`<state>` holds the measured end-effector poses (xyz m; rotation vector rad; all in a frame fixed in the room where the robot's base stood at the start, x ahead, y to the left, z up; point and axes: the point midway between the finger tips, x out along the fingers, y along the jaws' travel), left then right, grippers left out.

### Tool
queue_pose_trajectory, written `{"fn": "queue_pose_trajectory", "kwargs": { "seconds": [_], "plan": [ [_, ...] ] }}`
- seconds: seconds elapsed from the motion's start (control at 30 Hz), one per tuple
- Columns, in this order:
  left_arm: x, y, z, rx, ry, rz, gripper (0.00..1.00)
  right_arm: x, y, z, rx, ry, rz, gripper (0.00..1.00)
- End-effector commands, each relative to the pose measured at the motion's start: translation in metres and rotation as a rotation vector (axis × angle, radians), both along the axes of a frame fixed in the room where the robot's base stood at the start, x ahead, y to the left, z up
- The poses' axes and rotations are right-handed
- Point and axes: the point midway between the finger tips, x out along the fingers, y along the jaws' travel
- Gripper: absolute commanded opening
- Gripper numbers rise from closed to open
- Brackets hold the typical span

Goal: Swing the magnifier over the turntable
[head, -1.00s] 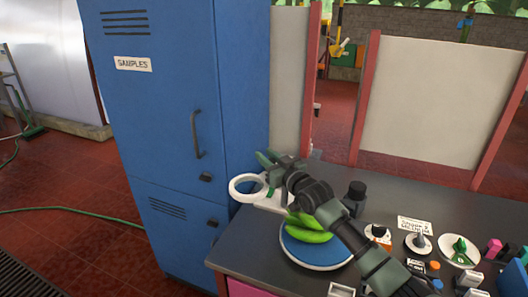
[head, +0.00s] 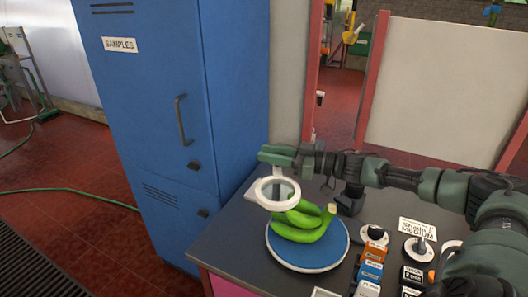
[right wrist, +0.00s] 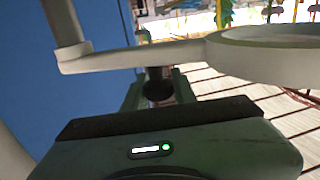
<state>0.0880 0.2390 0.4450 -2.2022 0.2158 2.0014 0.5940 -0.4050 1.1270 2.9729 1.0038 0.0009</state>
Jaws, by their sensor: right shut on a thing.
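The magnifier (head: 257,195) is a white ring lens on a white arm. In the head view its ring overlaps the back-left part of the turntable (head: 322,258), a blue disc with a white rim. A bunch of green bananas (head: 306,229) lies on the turntable. My right gripper (head: 275,155) is just behind the ring, shut on the magnifier. In the right wrist view the white magnifier arm (right wrist: 140,60) and ring (right wrist: 265,55) cross above the jaws, with a dark knob (right wrist: 158,86) at the jaws. My left gripper is not in view.
A blue samples locker (head: 150,100) stands close on the left. Small labelled boxes (head: 370,268) and a white sign (head: 417,230) crowd the bench right of the turntable. A dark bottle (head: 350,200) stands behind it. White panels (head: 440,90) rise behind the bench.

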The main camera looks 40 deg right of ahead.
Motion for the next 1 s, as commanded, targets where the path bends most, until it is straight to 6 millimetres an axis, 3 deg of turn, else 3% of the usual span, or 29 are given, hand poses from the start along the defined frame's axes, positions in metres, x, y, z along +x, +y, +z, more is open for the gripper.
{"fn": "queue_pose_trajectory", "kwargs": {
  "seconds": [0.13, 0.5, 1.0],
  "plan": [
    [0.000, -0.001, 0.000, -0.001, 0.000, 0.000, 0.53, -0.007, -0.008, -0.004, 0.000, 0.004, 0.122, 0.00],
    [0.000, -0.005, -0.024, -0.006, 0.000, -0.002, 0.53, -0.020, -0.019, -0.006, 0.002, 0.006, 0.358, 0.00],
    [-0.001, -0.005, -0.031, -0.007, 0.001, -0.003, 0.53, -0.025, -0.023, -0.006, 0.001, 0.011, 0.441, 0.00]
  ]
}}
